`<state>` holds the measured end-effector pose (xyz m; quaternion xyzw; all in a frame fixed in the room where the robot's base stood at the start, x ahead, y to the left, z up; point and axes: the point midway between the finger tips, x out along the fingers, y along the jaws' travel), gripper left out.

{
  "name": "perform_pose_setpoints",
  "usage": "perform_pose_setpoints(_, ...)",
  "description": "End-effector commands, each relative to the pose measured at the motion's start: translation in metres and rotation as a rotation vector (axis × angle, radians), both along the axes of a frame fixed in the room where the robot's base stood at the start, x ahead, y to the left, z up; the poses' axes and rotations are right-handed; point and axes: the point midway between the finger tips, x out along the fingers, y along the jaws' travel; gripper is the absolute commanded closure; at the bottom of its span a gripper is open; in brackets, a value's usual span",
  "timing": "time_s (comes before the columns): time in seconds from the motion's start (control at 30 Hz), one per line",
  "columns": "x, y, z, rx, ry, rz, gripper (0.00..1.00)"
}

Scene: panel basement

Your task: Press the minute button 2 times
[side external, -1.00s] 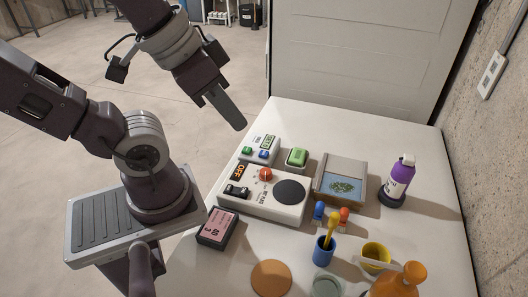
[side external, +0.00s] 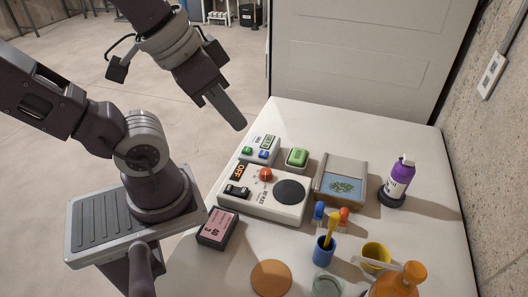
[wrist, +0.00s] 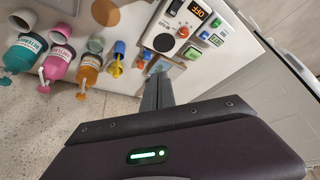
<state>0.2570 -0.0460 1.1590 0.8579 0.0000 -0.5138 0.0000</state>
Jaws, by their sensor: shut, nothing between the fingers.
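A small white timer panel (side external: 263,150) stands at the back left of the table. It has a lit display, a green button (side external: 247,150) and a blue button (side external: 264,155). Their labels are too small to read, so I cannot tell which one is the minute button. My gripper (side external: 239,125) is shut and empty, raised to the upper left of the panel and apart from it. In the wrist view the panel's display (wrist: 217,40) shows at the upper right, to the right of my shut fingertips (wrist: 161,78).
A white hot-plate unit (side external: 262,195) with a red knob and OFF display stands in front of the panel. A purple bottle (side external: 398,180), a blue cup (side external: 323,252) and an orange bottle (side external: 398,283) stand further right and forward.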

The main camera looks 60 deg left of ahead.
Motion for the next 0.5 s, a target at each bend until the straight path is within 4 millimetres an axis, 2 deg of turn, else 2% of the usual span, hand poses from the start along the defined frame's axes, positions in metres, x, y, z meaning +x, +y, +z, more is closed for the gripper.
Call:
perform_pose_setpoints(0.23,0.0,0.0,0.0,-0.002,0.002,0.004,1.0)
perform_pose_setpoints(0.33,0.005,0.001,-0.004,-0.063,0.058,0.091,1.0)
perform_pose_setpoints(0.43,0.02,0.004,-0.013,-0.234,0.205,0.351,1.0)
perform_pose_setpoints(0.5,0.037,0.011,-0.022,-0.398,0.339,0.621,1.0)
